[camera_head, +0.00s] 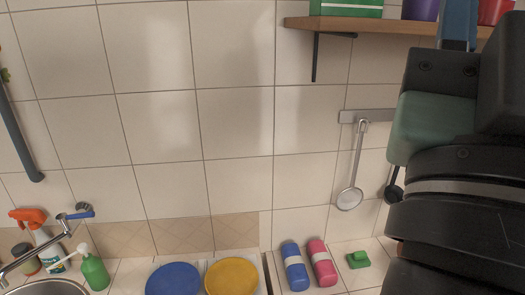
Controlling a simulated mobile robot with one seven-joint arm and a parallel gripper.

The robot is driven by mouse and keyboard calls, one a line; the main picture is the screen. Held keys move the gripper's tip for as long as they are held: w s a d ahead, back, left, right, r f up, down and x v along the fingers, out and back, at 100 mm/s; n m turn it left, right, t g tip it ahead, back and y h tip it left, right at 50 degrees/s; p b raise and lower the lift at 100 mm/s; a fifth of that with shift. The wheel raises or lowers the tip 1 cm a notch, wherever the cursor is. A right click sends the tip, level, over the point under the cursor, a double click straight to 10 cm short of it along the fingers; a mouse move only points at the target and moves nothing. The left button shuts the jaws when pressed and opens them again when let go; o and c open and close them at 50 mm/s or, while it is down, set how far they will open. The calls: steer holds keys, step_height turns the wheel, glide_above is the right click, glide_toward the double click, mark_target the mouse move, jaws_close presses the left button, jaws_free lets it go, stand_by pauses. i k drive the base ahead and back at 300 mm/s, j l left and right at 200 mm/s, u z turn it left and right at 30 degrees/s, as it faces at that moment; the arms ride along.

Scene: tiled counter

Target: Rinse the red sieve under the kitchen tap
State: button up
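No red sieve is clearly visible. A pale, long-handled sieve or skimmer (349,199) hangs from a grey wall rail (368,115), left of my arm. The metal tap (38,251) with a blue handle is at the lower left. Its spout slants down towards the round metal sink (55,288), of which only the rim area shows at the bottom edge. No water is seen running. My arm fills the right side of the picture and hides part of the wall and counter. My gripper's fingers do not show.
A spray bottle (50,250) and green soap bottle (94,270) stand by the sink. Blue (173,280) and yellow (231,277) round dishes, blue (295,267) and pink (322,264) bottles and a green object (358,260) line the counter. A wooden shelf (385,25) juts out above.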

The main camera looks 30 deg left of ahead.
mark_target(61, 218)
steer(key=k+j+u, duration=0.1)
steer(key=u, duration=0.35)
steer(key=j+u, duration=0.25)
steer(key=u, duration=1)
steer(key=k+j, duration=0.05)
